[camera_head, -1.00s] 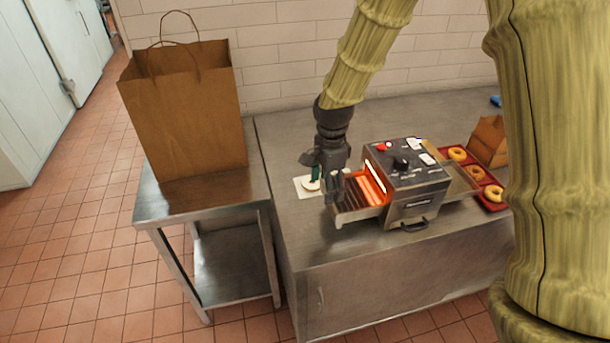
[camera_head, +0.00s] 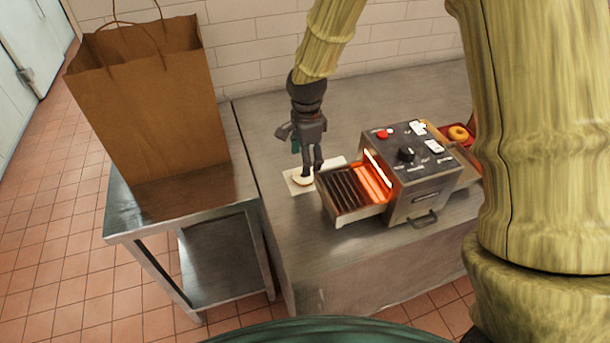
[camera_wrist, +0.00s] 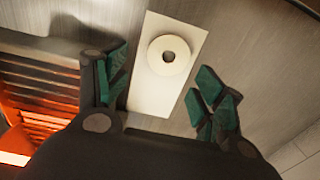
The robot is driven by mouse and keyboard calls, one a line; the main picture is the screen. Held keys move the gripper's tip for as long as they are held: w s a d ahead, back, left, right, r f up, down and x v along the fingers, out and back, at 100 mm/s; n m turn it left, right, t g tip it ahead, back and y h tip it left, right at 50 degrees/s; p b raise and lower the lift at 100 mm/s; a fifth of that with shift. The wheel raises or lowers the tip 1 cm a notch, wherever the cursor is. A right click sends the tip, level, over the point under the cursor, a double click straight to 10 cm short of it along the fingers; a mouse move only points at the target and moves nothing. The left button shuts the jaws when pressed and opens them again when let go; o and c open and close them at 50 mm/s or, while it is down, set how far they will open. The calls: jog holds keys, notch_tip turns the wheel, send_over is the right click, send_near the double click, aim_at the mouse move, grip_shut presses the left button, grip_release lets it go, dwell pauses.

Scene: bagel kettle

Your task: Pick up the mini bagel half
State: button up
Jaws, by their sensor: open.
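The mini bagel half (camera_wrist: 169,56) is a pale ring with a dark centre hole, lying on a cream rectangular sheet (camera_wrist: 150,95) in the wrist view. In the head view the bagel half (camera_head: 300,181) lies on the sheet (camera_head: 330,164) beside the toaster, partly hidden by my gripper. My gripper (camera_head: 312,172) points down over the sheet. In the wrist view its green-padded fingers (camera_wrist: 158,95) are spread apart and empty, with the bagel half ahead of the gap between them.
A conveyor toaster (camera_head: 415,170) with glowing elements stands close right of my gripper, its wire rack (camera_head: 345,190) sticking out towards it. A brown paper bag (camera_head: 150,100) stands on a lower side table (camera_head: 200,195). Bare steel counter (camera_head: 262,125) lies left of the sheet.

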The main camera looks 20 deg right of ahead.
aim_at(297, 174)
jog(key=w+f, duration=0.2)
jog(key=f, duration=0.1)
jog(key=shift+w, duration=0.4)
jog(key=shift+f+p, duration=0.2)
jog(key=shift+p, duration=0.1)
jog(key=shift+s+f+p, duration=0.35)
jog(key=shift+s+p, duration=0.2)
jog(key=shift+s, duration=0.2)
jog(key=shift+s+f, duration=0.15)
jog(key=shift+f, duration=0.15)
jog(key=f, duration=0.1)
jog(key=w+f+p, duration=0.1)
jog(key=shift+f, duration=0.4)
jog(key=shift+s+a+r, duration=0.1)
jog(key=shift+s, duration=0.2)
jog(key=shift+w, duration=0.15)
jog(key=c, duration=0.3)
jog(key=shift+c, duration=1.3)
